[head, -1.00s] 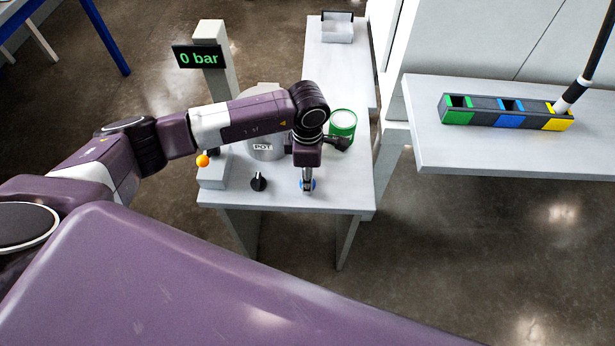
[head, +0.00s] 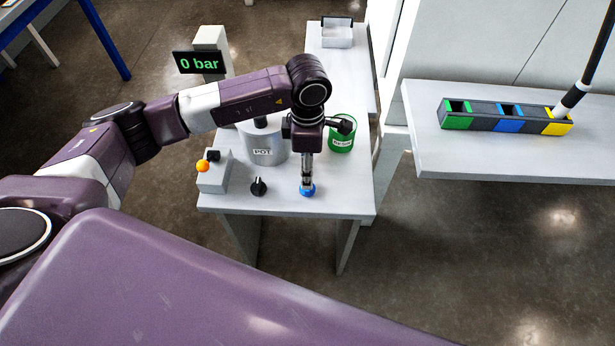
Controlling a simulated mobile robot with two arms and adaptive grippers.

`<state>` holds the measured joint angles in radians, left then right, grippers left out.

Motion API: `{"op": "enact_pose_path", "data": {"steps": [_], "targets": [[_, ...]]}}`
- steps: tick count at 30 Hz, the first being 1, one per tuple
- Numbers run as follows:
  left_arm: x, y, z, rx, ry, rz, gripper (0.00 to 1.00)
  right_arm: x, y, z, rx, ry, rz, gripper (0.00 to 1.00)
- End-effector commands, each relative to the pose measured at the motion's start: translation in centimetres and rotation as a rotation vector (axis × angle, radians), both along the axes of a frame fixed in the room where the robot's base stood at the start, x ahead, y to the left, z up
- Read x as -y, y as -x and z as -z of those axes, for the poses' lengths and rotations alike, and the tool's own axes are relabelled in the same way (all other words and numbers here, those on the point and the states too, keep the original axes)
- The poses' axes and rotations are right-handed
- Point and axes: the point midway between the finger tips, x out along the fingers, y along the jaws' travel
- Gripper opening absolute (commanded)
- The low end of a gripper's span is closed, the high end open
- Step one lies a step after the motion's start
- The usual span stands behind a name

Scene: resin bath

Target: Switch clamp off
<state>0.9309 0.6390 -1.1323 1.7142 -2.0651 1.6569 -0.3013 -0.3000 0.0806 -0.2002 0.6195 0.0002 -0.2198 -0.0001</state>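A blue knob (head: 307,191) sits near the front edge of the grey table. A black knob (head: 258,187) is to its left. Further left is a grey box (head: 213,183) with an orange ball (head: 202,166) on it. No clamp label is readable, so I cannot tell which control is the clamp's. My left gripper (head: 307,184) points down at the blue knob, its narrow fingertips just above or against its top. I cannot tell whether it touches or how far the fingers are apart. My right gripper is not in view.
A grey pot (head: 264,151) and a green container (head: 342,137) stand behind the knobs. A display (head: 198,60) reads 0 bar. On the right table, a dark block (head: 480,119) has green, blue and yellow sections; a rod stands at its yellow end. A tray (head: 337,35) is at the back.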

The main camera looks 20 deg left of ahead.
Motion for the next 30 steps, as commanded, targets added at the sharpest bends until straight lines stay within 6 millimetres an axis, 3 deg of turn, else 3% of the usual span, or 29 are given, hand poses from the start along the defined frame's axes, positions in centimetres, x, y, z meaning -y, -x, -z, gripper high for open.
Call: {"op": "enact_pose_path", "data": {"steps": [3, 10, 27, 30], "targets": [[0.0, -0.1, -2.4, 0.003, 0.001, 0.002, 0.49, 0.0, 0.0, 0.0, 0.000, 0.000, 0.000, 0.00], [0.0, 0.0, -4.9, 0.000, 0.000, 0.000, 0.49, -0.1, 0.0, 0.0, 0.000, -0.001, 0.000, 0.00], [0.0, 0.0, -5.1, -0.001, 0.000, 0.000, 0.49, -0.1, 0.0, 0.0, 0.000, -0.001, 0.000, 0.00], [1.0, 0.3, -4.9, -0.005, 0.030, 0.006, 0.49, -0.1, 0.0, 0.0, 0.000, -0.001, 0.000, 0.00]]}}
